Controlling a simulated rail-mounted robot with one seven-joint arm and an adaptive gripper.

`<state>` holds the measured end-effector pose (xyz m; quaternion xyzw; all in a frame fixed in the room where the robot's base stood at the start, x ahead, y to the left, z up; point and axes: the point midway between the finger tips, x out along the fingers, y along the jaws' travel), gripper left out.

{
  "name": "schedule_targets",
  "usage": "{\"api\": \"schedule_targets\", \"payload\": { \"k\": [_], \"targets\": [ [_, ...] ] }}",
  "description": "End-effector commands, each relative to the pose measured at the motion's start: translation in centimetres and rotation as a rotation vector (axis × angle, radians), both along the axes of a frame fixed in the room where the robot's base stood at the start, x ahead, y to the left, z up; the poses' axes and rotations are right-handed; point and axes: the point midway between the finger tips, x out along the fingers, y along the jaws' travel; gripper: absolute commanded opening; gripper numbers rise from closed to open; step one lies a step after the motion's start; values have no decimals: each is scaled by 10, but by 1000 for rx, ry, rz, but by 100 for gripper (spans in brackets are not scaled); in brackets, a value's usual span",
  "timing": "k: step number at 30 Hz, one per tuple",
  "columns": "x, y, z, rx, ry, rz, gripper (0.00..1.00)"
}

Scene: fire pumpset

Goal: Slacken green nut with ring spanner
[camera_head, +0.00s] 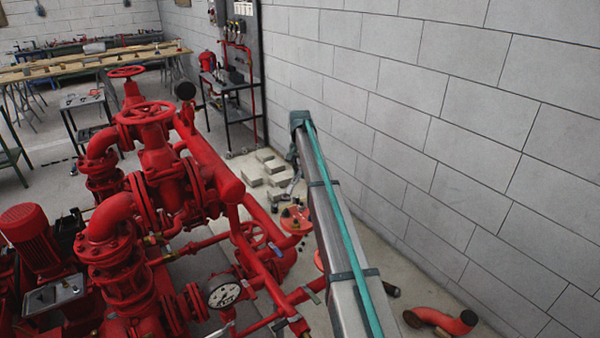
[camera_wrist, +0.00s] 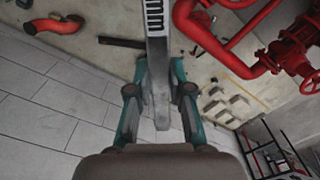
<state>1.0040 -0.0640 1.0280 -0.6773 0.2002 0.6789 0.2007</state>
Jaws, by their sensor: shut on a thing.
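In the wrist view my gripper (camera_wrist: 160,76) has its two teal and grey fingers shut on a grey metal spanner (camera_wrist: 158,32). The green nut cannot be made out in either view.
Red pump pipework with a handwheel (camera_head: 146,112) and a pressure gauge (camera_head: 225,295) fills the left. A block wall (camera_head: 450,120) stands close on the right. Pale blocks (camera_head: 265,170) and a red elbow pipe (camera_head: 440,321) lie on the floor. Benches (camera_head: 95,66) stand far back.

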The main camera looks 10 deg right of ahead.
Motion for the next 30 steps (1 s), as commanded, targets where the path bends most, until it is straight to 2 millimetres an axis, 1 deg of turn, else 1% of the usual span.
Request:
{"api": "schedule_targets", "payload": {
  "k": [4, 16, 23, 30],
  "targets": [
    [0, 0, 0, 0, 0, -33, 0],
    [0, -1, 1, 0, 1, -34, 0],
    [0, 0, -10, 0, 1, -33, 0],
    [0, 0, -29, 0, 1, -32, 0]
  ]
}}
